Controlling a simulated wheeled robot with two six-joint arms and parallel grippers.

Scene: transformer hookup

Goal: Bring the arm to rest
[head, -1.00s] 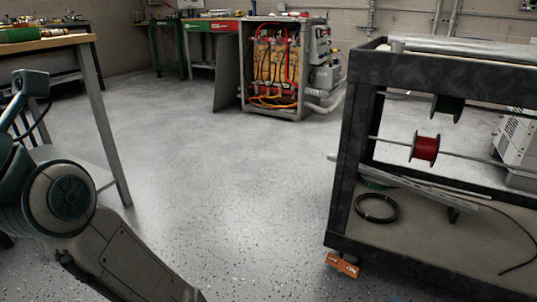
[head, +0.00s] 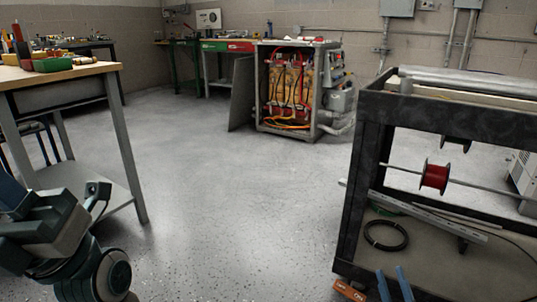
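My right gripper (head: 391,272) shows at the bottom right in the head view. Only its two blue fingers are visible, standing apart with nothing seen between them. They appear in front of the dark cart's lower front edge; I cannot tell how far from it they are. Part of my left arm (head: 65,240) is folded at the lower left, below the wooden-topped workbench (head: 75,70). My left gripper cannot be made out.
The dark cart (head: 345,215) at the right carries a red spool (head: 435,177) on a rod and a black cable coil (head: 386,235). An open transformer cabinet (head: 290,95) stands at the back. The floor (head: 230,200) between is clear.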

